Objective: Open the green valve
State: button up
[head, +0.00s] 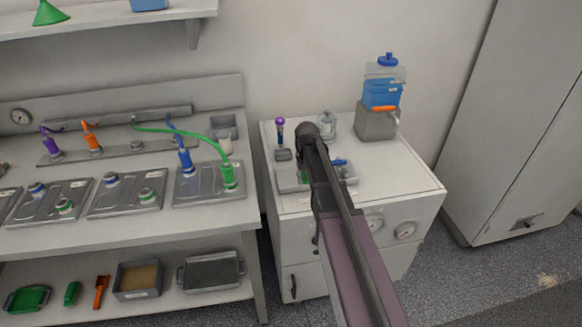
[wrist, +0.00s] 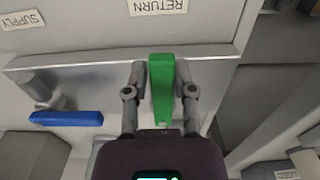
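The green valve handle (wrist: 162,88) is a bar that runs up and down the middle of the wrist view. My gripper (wrist: 161,78) has one finger on each side of it. The fingers lean inward, and their tips look closed against the handle's sides. A blue handle (wrist: 66,118) lies crosswise at the left, on a grey fitting, apart from my gripper. Upside-down labels read RETURN (wrist: 158,7) and SUPPLY (wrist: 22,19). In the head view my arm reaches over the white cabinet and hides the fingertips and the grip.
The white cabinet (head: 417,188) carries a grey block with a blue container (head: 381,94), a glass jar (head: 328,124) and a purple-topped item (head: 280,129). A workbench (head: 110,235) with colored connectors stands left. A tall grey cabinet (head: 515,130) stands right.

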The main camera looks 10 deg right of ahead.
jog(key=shift+d, duration=0.25)
dwell(0.4)
jog(key=shift+o, duration=1.2)
jog(key=shift+r, duration=0.1)
notch_tip(320, 180, up, 8)
jog(key=p, duration=0.8)
jog(key=shift+d, duration=0.2)
jog(key=s+a, duration=0.2)
jog(key=s, duration=0.8)
jog(key=s+a, duration=0.2)
jog(key=s, duration=0.8)
jog(key=shift+a, duration=0.15)
jog(key=shift+w, duration=0.1)
